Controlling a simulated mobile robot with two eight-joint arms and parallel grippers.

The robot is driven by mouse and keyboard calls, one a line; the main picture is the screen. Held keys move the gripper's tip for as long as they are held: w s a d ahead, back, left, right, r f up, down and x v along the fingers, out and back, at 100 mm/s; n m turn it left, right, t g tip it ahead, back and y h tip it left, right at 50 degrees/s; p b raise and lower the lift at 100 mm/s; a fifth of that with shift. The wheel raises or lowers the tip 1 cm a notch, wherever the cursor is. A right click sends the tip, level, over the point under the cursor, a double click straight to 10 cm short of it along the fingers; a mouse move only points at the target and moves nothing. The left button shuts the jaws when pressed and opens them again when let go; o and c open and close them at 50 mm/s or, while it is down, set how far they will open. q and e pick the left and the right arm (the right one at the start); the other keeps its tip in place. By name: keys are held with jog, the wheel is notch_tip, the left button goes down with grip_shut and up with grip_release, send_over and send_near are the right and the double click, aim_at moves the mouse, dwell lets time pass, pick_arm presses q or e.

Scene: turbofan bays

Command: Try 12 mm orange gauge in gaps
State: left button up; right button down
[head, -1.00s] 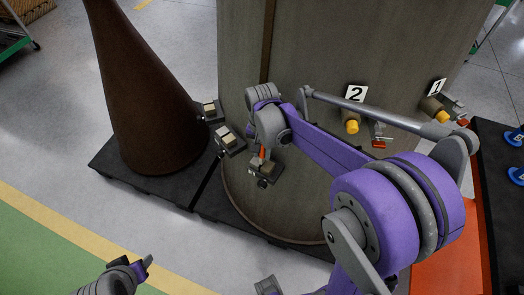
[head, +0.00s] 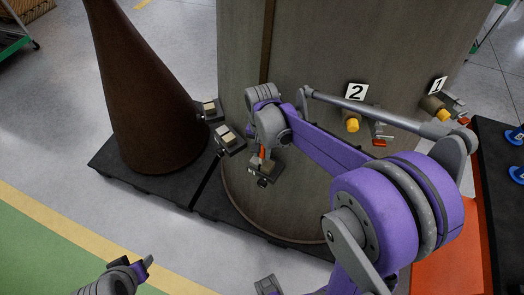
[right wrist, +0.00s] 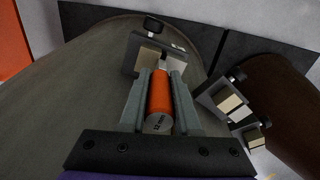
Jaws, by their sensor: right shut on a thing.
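My right gripper (head: 262,152) is shut on the orange gauge (right wrist: 159,93), a cylinder with a small mark on its near end face. The gauge lies between the two grey fingers and points at a dark bracket (right wrist: 134,52) with beige blocks, fixed to the big drum. Its far end is close to the blocks; I cannot tell if it is in the gap. Two more brackets with beige blocks (right wrist: 228,101) (right wrist: 254,132) are to the right in the wrist view. My left gripper (head: 140,266) is low at the left in the head view, its jaw opening unclear.
The grey-brown drum (head: 300,195) and a brown cone (head: 150,110) stand on black base plates (head: 115,165). Signs "2" (head: 356,92) and "1" (head: 437,85) mark yellow-tipped fittings on the drum. A dark board with blue pieces (head: 516,172) is at the right. The left floor is free.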

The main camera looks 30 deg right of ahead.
jog(key=shift+r+p, duration=1.65)
jog(key=shift+r, duration=1.4)
pick_arm(q)
jog(key=r, duration=0.1)
jog(key=w+r, duration=0.1)
jog(key=r, duration=0.2)
jog(key=shift+w+r, duration=0.2)
jog(key=shift+w, duration=0.1)
pick_arm(e)
jog(key=shift+f, duration=0.1)
